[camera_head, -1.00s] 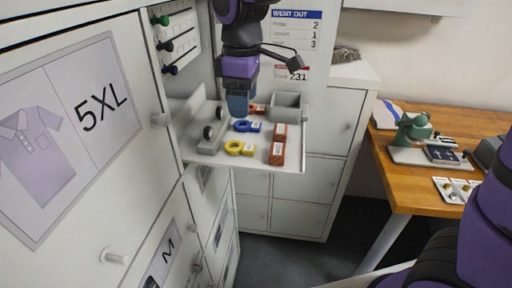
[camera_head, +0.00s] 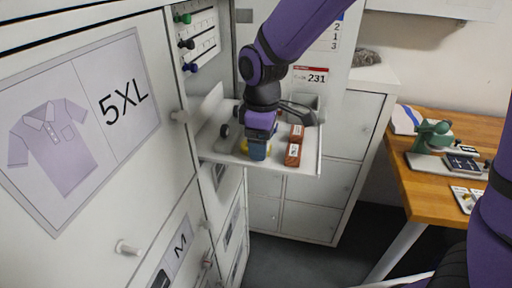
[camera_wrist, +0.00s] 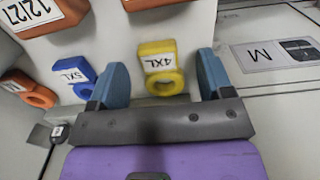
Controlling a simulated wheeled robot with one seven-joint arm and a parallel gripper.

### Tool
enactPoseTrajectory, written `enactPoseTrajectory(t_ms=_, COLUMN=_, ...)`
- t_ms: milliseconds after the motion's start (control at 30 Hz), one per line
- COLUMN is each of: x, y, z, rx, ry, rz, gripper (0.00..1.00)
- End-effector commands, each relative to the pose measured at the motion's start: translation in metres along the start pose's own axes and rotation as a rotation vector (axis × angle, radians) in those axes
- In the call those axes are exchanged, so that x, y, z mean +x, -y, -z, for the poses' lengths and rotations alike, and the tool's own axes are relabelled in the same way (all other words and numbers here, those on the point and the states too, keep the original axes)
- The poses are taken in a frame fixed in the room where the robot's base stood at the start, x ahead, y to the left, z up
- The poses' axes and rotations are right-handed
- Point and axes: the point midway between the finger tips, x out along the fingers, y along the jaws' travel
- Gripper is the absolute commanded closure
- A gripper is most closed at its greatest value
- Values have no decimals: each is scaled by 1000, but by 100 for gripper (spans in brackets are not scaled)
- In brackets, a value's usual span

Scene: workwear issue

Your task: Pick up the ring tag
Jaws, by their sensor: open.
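The yellow ring tag (camera_wrist: 160,68), marked 4XL, lies on the white shelf (camera_wrist: 120,40) between the two fingers of my gripper (camera_wrist: 162,78) in the wrist view. The fingers are open, with a gap on each side of the tag. In the head view my gripper (camera_head: 258,150) points down over the shelf and hides most of the yellow tag (camera_head: 245,147). A blue ring tag (camera_wrist: 73,74), marked 5XL, lies just left of the left finger in the wrist view. An orange ring tag (camera_wrist: 28,90) lies farther left.
Two orange-red labelled blocks (camera_head: 293,155) stand on the shelf right of my gripper. A grey bin behind them is partly hidden by my arm. The 5XL cabinet door (camera_head: 85,125) is close on the left. A wooden table (camera_head: 400,185) stands at the right.

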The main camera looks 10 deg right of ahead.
Motion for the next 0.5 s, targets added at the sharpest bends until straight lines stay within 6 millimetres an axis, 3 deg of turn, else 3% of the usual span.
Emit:
enactPoseTrajectory(t_ms=300, x=6, y=0, z=0, rx=0, ry=0, rz=0, gripper=27)
enactPoseTrajectory(t_ms=500, x=6, y=0, z=0, rx=1, ry=0, rz=0, gripper=72)
